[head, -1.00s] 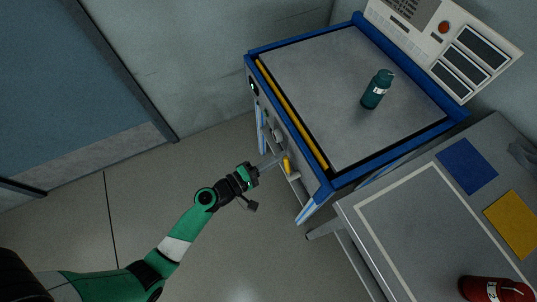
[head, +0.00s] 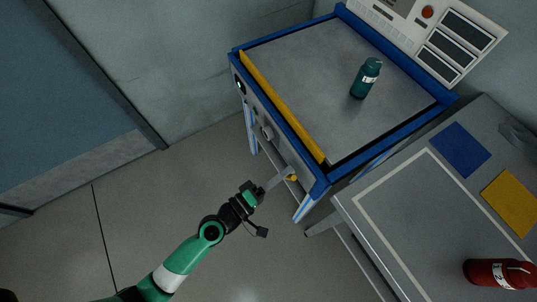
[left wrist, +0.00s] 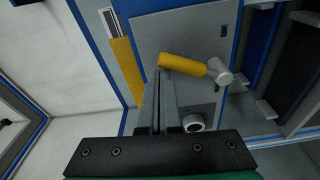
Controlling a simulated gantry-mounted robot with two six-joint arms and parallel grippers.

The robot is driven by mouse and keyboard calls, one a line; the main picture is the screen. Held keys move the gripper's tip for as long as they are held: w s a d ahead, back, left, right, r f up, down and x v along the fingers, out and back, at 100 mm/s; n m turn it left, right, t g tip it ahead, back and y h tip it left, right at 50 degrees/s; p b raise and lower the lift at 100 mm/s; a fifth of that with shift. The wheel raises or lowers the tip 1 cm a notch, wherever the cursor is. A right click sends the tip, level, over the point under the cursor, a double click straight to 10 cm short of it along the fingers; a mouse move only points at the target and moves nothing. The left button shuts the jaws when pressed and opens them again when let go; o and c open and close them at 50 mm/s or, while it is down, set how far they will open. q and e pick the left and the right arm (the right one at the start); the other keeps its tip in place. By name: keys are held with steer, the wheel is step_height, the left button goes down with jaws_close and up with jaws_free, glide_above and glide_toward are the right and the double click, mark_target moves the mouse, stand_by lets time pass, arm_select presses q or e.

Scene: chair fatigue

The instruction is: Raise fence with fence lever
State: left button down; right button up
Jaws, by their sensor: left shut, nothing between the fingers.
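The fence (head: 283,108) is a yellow bar along the front edge of the blue-framed table; it stands up above the frame. The fence lever (head: 292,178) is on the table's front panel, low near the right corner. In the left wrist view its yellow handle (left wrist: 182,65) points left from a pale grey pivot. My left gripper (head: 279,179) is shut and empty. Its fingertips (left wrist: 160,76) are at the handle's free end; I cannot tell whether they touch it. My right gripper is not in view.
A teal bottle (head: 366,78) stands on the grey tabletop. A grey side table (head: 400,235) with blue and yellow squares and a red bottle (head: 497,273) is at right. Floor at left is clear.

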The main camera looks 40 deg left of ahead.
arm_select(q)
steer(key=shift+s+d+f, duration=0.2)
steer(key=shift+d, duration=0.3)
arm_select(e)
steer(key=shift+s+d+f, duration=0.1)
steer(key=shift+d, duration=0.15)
arm_select(q)
steer(key=shift+s+f, duration=0.1)
